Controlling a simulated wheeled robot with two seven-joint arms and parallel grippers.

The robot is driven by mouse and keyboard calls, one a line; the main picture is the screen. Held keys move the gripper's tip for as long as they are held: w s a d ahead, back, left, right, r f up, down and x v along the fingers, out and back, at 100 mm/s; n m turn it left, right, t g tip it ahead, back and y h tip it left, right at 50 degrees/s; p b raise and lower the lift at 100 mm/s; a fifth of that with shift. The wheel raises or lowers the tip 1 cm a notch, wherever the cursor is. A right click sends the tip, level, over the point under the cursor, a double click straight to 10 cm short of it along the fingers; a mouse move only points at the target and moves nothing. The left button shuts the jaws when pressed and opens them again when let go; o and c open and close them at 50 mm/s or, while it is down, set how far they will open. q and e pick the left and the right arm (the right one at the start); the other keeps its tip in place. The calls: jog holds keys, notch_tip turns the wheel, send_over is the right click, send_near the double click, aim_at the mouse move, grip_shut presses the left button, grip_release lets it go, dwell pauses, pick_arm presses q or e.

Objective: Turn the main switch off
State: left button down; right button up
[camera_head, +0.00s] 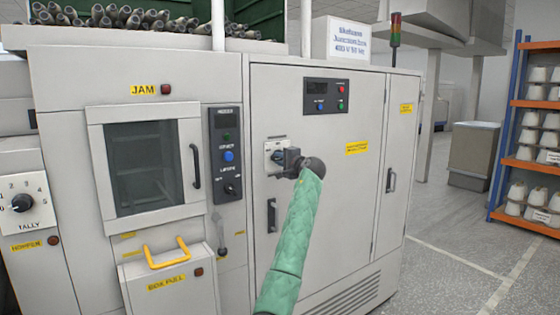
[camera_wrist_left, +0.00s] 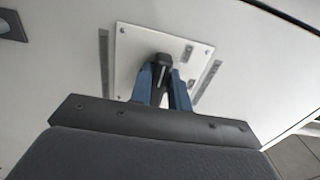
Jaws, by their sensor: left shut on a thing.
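The main switch is a dark rotary handle on a pale square plate (camera_head: 272,152) on the grey cabinet front. In the left wrist view the plate (camera_wrist_left: 135,50) has screws at its corners and small labels, and the dark switch handle (camera_wrist_left: 162,60) stands between the blue fingers. My left gripper (camera_head: 287,157) is at the plate, and it also shows in the left wrist view (camera_wrist_left: 162,85), shut on the handle. The gripper hides part of the handle in the head view, so its exact setting is hard to read. My right gripper is not in view.
A control panel (camera_head: 327,96) with buttons sits above right of the switch. A black door handle (camera_head: 271,215) is below it, another (camera_head: 390,180) to the right. A panel with knobs (camera_head: 227,155) is to the left. The floor at the right (camera_head: 440,265) is clear.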

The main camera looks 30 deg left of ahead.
pick_arm(q)
jog(key=c, duration=1.3)
grip_release()
jog(key=shift+a+f, duration=0.1)
jog(key=b+v, duration=0.2)
jog(key=v, duration=0.6)
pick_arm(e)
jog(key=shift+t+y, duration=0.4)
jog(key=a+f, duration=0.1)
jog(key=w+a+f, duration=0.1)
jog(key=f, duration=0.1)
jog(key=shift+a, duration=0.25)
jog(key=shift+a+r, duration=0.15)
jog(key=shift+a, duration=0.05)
